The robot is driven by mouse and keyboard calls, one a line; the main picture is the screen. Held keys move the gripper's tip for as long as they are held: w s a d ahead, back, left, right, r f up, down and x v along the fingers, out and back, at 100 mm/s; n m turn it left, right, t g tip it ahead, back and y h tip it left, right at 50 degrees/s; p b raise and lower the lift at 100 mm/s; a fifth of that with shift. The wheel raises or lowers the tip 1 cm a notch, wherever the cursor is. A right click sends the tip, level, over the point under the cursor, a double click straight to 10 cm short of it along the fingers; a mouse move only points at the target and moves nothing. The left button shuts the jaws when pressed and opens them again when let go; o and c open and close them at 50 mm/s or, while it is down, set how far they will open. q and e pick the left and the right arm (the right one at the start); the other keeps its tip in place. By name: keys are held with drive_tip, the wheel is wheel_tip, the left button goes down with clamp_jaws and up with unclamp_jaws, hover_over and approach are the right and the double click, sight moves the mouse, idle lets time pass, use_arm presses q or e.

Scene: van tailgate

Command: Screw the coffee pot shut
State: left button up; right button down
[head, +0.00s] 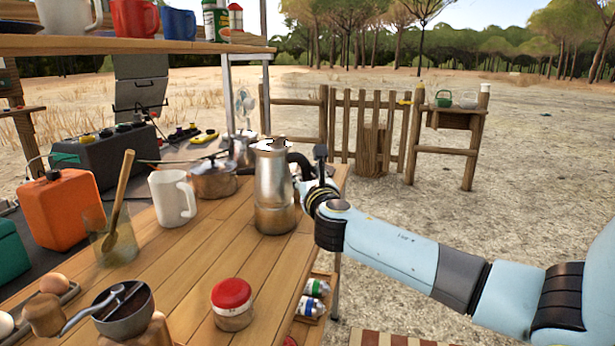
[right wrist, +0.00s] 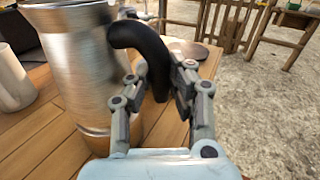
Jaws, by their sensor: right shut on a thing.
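The coffee pot (head: 274,188) is a silver metal moka pot standing upright on the wooden table near its right edge. Its upper part and lower part are together in one upright stack; I cannot tell how tight the joint is. In the right wrist view the pot (right wrist: 78,70) fills the left side, with its black handle (right wrist: 140,37) curving to the right. My right gripper (right wrist: 157,85) is shut on the black handle. In the head view the right gripper (head: 308,172) is at the pot's right side, partly hidden. My left gripper is not in view.
A white mug (head: 172,198) and a small pot (head: 213,179) stand left of the coffee pot. A red-lidded jar (head: 232,303) and a hand grinder (head: 123,309) are in front. A shelf (head: 140,43) with cups overhangs the back left. Bare tabletop (head: 215,250) lies before the pot.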

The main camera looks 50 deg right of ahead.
drive_tip(key=shift+f+b, duration=0.3)
drive_tip(key=shift+f, duration=0.5)
idle(1.0)
drive_tip(key=c, duration=1.1)
unclamp_jaws()
drive_tip(key=shift+c, duration=0.2)
drive_tip(key=shift+f, duration=0.1)
drive_tip(key=v, duration=1.2)
